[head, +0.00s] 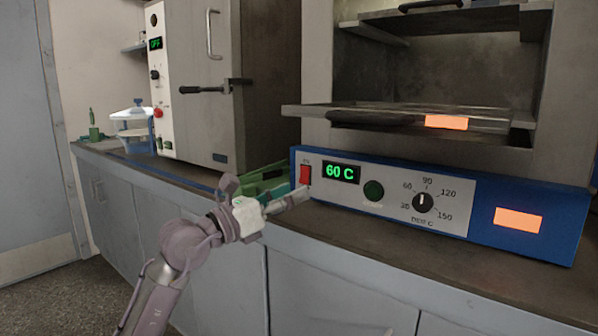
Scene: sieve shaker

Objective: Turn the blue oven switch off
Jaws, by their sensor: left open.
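The blue oven (400,210) stands on the counter, its control panel facing me. Its red rocker switch (305,175) is at the left end of the panel. Beside it the green display (341,173) reads 60 C. My left gripper (266,193) is open and empty, in front of the counter edge. One finger reaches right, its tip just below the switch in the picture; I cannot tell whether it touches. My right gripper is not in view.
A round green button (373,190) and a black temperature dial (423,202) sit right of the display. A grey oven (205,75) and a green object (262,180) are on the left. Cabinets (330,290) stand below the counter.

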